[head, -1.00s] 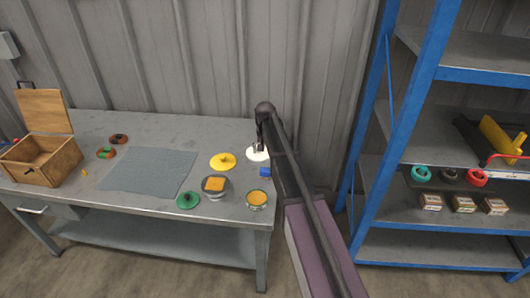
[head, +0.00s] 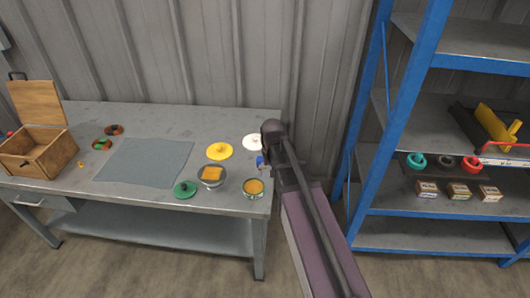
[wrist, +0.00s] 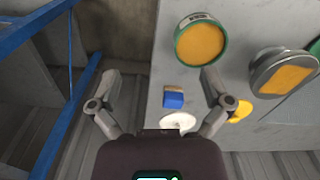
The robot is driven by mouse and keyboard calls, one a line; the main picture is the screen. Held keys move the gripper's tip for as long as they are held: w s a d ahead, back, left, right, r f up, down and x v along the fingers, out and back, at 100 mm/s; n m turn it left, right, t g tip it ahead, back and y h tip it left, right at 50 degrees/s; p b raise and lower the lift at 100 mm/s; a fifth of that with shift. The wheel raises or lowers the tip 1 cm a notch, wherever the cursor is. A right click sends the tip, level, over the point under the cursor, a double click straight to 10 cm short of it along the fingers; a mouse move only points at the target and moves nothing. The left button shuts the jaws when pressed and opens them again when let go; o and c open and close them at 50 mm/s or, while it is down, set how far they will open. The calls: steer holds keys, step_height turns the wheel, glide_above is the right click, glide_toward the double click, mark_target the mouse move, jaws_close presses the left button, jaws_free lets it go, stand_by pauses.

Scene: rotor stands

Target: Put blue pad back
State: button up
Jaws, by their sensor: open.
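The blue pad (wrist: 173,100) is a small blue block with a tan strip along one side. It lies on the grey workbench near its right edge. In the head view only a bit of blue (head: 260,161) shows beside my arm. In the wrist view my gripper (wrist: 162,80) is open, with its two fingers wide apart. The pad appears between them, apart from both and closer to the right finger. Nothing is held. In the head view the fingers are mostly hidden by my arm.
Near the pad are a white disc (head: 252,142), a yellow disc (head: 219,151), a metal bowl with a yellow-orange pad (head: 211,176), an orange-filled round tin (head: 253,187) and a green disc (head: 185,189). A grey mat (head: 142,162) lies left. A blue shelf (head: 401,110) stands right.

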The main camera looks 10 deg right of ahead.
steer(key=s+n, duration=0.1)
steer(key=s, duration=1)
